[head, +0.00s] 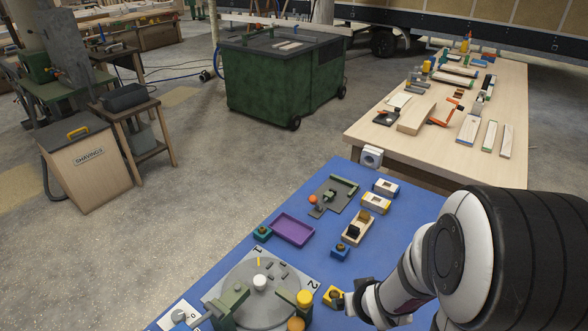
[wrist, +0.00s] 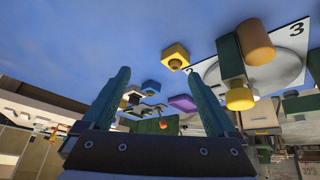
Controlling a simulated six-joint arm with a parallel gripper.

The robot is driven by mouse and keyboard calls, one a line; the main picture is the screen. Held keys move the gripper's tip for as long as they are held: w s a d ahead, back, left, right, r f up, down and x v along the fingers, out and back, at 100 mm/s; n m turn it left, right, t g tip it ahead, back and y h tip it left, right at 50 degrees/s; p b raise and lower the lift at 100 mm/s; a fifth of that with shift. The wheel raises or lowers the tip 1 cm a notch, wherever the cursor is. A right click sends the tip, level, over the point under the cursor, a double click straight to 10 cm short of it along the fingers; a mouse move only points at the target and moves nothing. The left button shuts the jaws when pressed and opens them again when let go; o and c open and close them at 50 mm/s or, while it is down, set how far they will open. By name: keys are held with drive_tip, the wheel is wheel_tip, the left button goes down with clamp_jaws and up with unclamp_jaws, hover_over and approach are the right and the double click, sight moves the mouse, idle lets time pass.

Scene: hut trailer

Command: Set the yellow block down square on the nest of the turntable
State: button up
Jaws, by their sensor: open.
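The yellow block (head: 333,297) lies on the blue table beside the turntable, to its right in the head view. It has a round dark-topped knob and also shows in the wrist view (wrist: 175,57), beyond my fingertips. The turntable (head: 243,284) is a grey disc on a pale plate marked with numbers. Small dark grey pieces stand on the disc; I cannot tell which is the nest. It shows partly in the wrist view (wrist: 209,71). My gripper (wrist: 160,72) is open, with nothing between its teal fingers. In the head view my arm hides the fingers.
Green posts with a yellow knob (head: 304,297) and an orange-brown cylinder (head: 296,324) stand at the turntable's near edge. A purple tray (head: 293,229), small blue blocks (head: 340,251) and a grey fixture (head: 335,194) lie farther back. Bare blue table (head: 290,199) shows between them.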

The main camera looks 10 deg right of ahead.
sight(334, 293)
drive_tip(key=w+f+t, duration=0.1)
drive_tip(key=w+a+f+n+t+y, duration=0.1)
drive_tip(key=f, duration=0.1)
drive_tip(key=w+f+n+y, duration=0.1)
drive_tip(key=shift+a+f+t, duration=0.25)
drive_tip(key=shift+f+t, duration=0.05)
drive_tip(key=shift+t, duration=0.1)
drive_tip(key=x, duration=0.5)
drive_tip(key=shift+w+a, duration=0.1)
drive_tip(key=shift+a, duration=0.15)
drive_tip(key=shift+r, duration=0.1)
clamp_jaws()
